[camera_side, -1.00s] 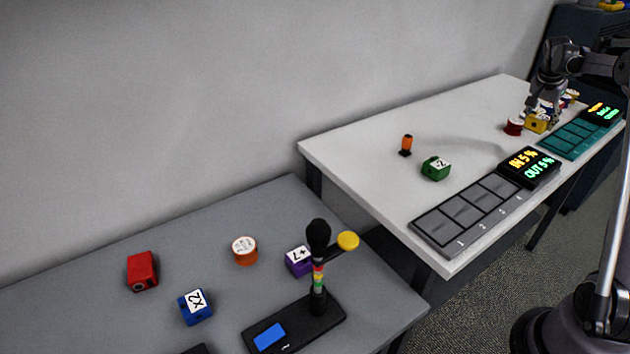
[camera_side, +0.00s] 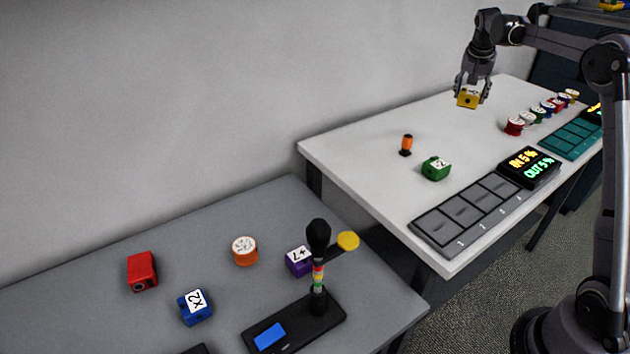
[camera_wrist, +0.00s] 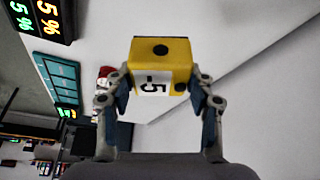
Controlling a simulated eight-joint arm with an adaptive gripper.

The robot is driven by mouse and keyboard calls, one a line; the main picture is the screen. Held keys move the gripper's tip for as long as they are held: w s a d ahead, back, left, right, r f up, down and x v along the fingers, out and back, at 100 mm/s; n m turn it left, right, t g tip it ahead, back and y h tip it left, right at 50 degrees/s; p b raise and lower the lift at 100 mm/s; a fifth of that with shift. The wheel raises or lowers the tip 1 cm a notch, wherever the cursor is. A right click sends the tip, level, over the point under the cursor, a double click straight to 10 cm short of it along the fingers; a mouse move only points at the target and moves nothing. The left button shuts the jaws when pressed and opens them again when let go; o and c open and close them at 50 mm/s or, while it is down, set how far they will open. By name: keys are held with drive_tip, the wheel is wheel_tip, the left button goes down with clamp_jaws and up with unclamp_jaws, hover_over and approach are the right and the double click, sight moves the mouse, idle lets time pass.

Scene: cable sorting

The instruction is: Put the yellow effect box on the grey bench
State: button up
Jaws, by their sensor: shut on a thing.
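The yellow effect box (camera_side: 468,98) is held in my gripper (camera_side: 472,92) above the far part of the white table. In the wrist view the yellow box (camera_wrist: 176,52) sits between the two fingers of my gripper (camera_wrist: 160,92), with a white label marked -5 and dark round spots. My gripper is shut on it. The grey bench (camera_side: 90,270) is at the lower left of the side view, apart from the box.
The bench carries a red box (camera_side: 142,271), a blue box (camera_side: 195,306), an orange spool (camera_side: 245,251), a purple box (camera_side: 299,261) and a black stand (camera_side: 318,300). On the white table (camera_side: 370,150) are a green box (camera_side: 435,168), an orange-black piece (camera_side: 406,145) and a dark slotted tray (camera_side: 432,228).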

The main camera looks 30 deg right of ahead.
drive_tip(key=w+a+n+t+y, duration=0.1)
drive_tip(key=w+a+n, duration=0.1)
drive_tip(key=w+a, duration=0.35)
drive_tip(key=w+a+n, duration=0.2)
drive_tip(key=w+a, duration=0.1)
drive_tip(key=a, duration=0.6)
drive_tip(key=w+a+n+t+y, duration=0.1)
drive_tip(key=w+a+n, duration=0.15)
drive_tip(key=a, duration=0.95)
drive_tip(key=w+a+n+y, duration=0.1)
drive_tip(key=a+n, duration=0.2)
drive_tip(key=a, duration=0.9)
drive_tip(key=w+a+n+t+y, duration=0.1)
drive_tip(key=a+n, duration=0.2)
drive_tip(key=a, duration=0.9)
drive_tip(key=f, duration=2.1)
drive_tip(key=shift+w+f, duration=0.25)
drive_tip(key=shift+f, duration=2.55)
drive_tip(key=shift+f+g, duration=0.1)
drive_tip(key=shift+g, duration=0.2)
drive_tip(key=o, duration=1.3)
